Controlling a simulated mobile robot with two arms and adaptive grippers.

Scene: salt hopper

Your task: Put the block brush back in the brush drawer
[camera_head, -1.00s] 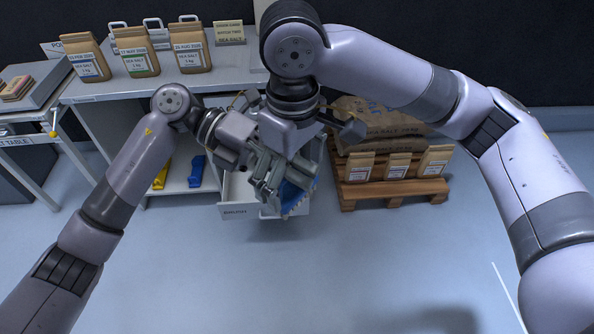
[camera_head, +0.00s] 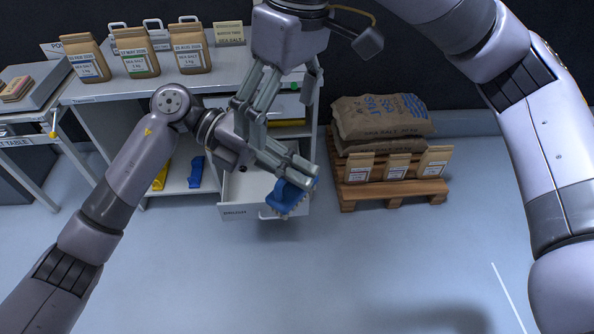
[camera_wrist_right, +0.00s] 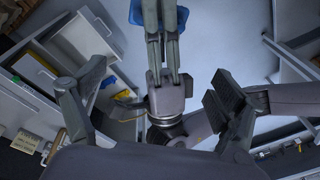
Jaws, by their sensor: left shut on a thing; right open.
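The block brush (camera_head: 283,198) is blue with pale bristles. My left gripper (camera_head: 300,178) is shut on it and holds it at the right front corner of the brush drawer (camera_head: 236,212). The drawer is pulled out, and part of its inside shows to the left of the brush. Whether the brush touches the drawer's rim I cannot tell. My right gripper (camera_head: 277,104) is open and empty, above and behind the left one. In the right wrist view, the left gripper's fingers (camera_wrist_right: 163,50) and a bit of the blue brush (camera_wrist_right: 137,12) show between my right fingers.
A bench (camera_head: 110,88) with several salt bags stands behind at the left. Below it are a yellow item (camera_head: 161,175) and a blue item (camera_head: 196,172). A pallet (camera_head: 390,190) with sacks and small bags is right of the drawer. The floor in front is clear.

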